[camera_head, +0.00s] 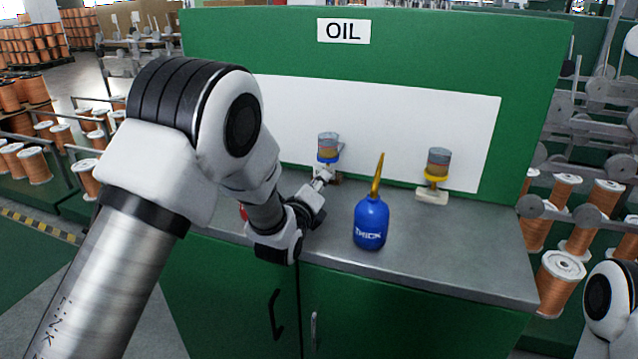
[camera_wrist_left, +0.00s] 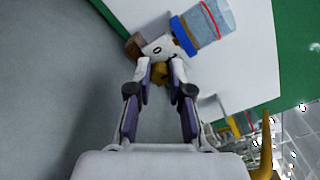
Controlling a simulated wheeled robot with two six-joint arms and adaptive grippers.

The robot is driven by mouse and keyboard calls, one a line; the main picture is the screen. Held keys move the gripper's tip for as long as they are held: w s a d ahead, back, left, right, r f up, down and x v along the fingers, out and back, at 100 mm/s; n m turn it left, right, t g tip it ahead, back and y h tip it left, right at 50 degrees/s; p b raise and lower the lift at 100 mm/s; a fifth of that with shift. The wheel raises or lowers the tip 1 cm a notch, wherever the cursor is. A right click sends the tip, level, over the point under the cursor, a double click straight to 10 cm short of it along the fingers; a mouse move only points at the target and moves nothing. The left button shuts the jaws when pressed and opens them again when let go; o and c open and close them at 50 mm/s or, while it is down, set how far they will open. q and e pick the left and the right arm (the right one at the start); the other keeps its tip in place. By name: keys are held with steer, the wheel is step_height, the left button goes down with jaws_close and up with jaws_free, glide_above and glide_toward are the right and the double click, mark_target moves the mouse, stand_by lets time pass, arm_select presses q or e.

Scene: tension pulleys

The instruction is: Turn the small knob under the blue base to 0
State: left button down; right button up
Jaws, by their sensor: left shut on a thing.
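The oil cup with the blue base (camera_head: 328,157) stands at the back of the grey bench, left of centre. Its clear jar (camera_wrist_left: 208,20) and blue base (camera_wrist_left: 183,37) also show in the left wrist view. Below the base is a white block with a "0" mark (camera_wrist_left: 157,50). My left gripper (camera_head: 324,180) reaches to the front of this block. In the left wrist view its fingertips (camera_wrist_left: 160,72) are closed around the small brass-coloured knob (camera_wrist_left: 160,75), which they partly hide. The knob's exact setting cannot be read. My right gripper is out of view.
A blue oil can (camera_head: 370,222) with a long yellow spout stands right of my left gripper. A second oil cup with a yellow base (camera_head: 436,177) stands further right. A green panel with an "OIL" sign (camera_head: 343,31) rises behind. The bench's right part is clear.

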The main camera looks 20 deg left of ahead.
arm_select(q)
steer(key=n, duration=1.2)
steer(key=shift+f, duration=0.1)
stand_by(0.4)
steer(key=c, duration=1.1)
jaws_free()
steer(key=shift+o, duration=0.2)
steer(key=s, duration=1.2)
steer(key=shift+a, duration=0.25)
